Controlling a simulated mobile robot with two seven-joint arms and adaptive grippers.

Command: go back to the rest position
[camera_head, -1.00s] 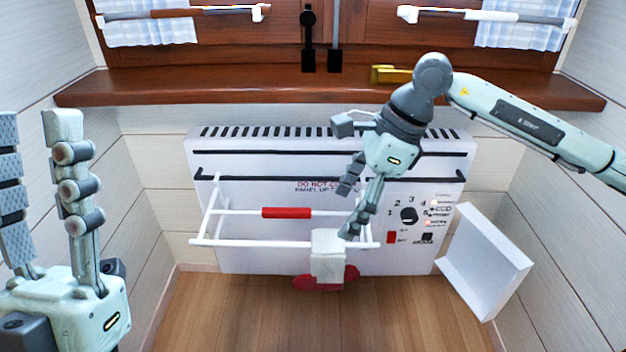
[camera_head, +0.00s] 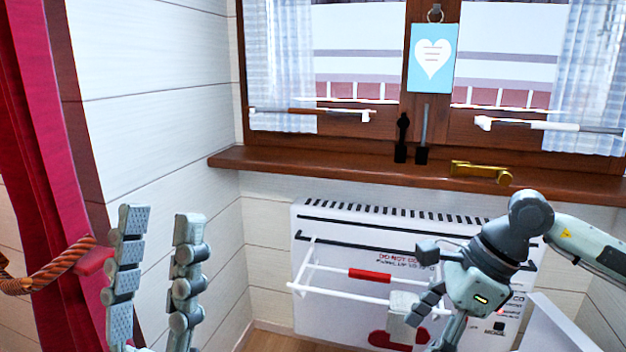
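My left gripper (camera_head: 160,214) stands upright at the lower left, its two ridged fingers apart with nothing between them. My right gripper (camera_head: 424,328) hangs in front of the white wall heater (camera_head: 325,215), fingers pointing down and left. Its fingers look spread, with nothing seen held between them. They are close beside a whitish object (camera_head: 404,307) on the heater's rack; whether they touch it I cannot tell. The lower fingertip is near the bottom edge of the view.
The white wire rack (camera_head: 325,291) with a red grip juts from the heater. A red item (camera_head: 390,340) shows below it. The wooden sill (camera_head: 300,165) carries a brass-coloured piece (camera_head: 480,171). A red curtain (camera_head: 35,180) and rope (camera_head: 50,272) are at left. A white panel (camera_head: 560,330) is lower right.

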